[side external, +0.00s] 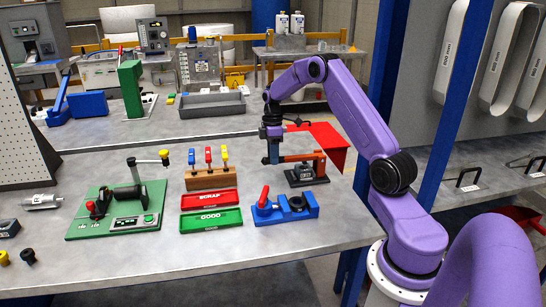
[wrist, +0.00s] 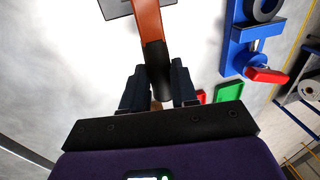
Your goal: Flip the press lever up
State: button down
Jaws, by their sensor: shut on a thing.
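An orange bar with a black end, which looks like the lever (side external: 300,157), is carried by a small dark stand (side external: 306,177) near the right side of the bench. The bar lies about level in the side view. My gripper (side external: 272,160) points down at its left end. In the wrist view my gripper (wrist: 160,92) is shut with a finger on each side of the black end of the orange lever (wrist: 149,22). The fingers hide part of that end.
A blue fixture (side external: 288,211) with a red handle stands just in front. Red and green trays (side external: 211,220), a wooden rack (side external: 206,180) of coloured-handled tools and a green board (side external: 115,224) with a yellow-knobbed post lie to the left. A red bin (side external: 330,141) is behind.

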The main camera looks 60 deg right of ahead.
aim_at(284, 157)
jog(key=shift+s+d+r+t+y, duration=0.15)
jog(key=shift+r+t+y, duration=0.15)
jog(key=shift+r, duration=0.45)
jog(key=r+t+y, duration=0.1)
jog(key=r, duration=0.1)
jog(key=s+d+r+t+y, duration=0.1)
jog(key=r, duration=0.1)
jog(key=s+d+r+t+y, duration=0.1)
jog(key=r, duration=0.1)
jog(key=shift+s+d+r+n+t+y, duration=0.15)
jog(key=shift+d+r+n+t+y, duration=0.1)
jog(key=shift+r+n+t+y, duration=0.1)
jog(key=s+d+r+t+y, duration=0.4)
jog(key=s+d+r+y, duration=0.1)
jog(key=s+d+r, duration=0.1)
jog(key=shift+s+d+n+t+y, duration=0.25)
jog(key=shift+n+t+y, duration=0.1)
jog(key=shift+n, duration=0.1)
jog(key=shift+f, duration=0.1)
jog(key=c, duration=0.9)
grip_release()
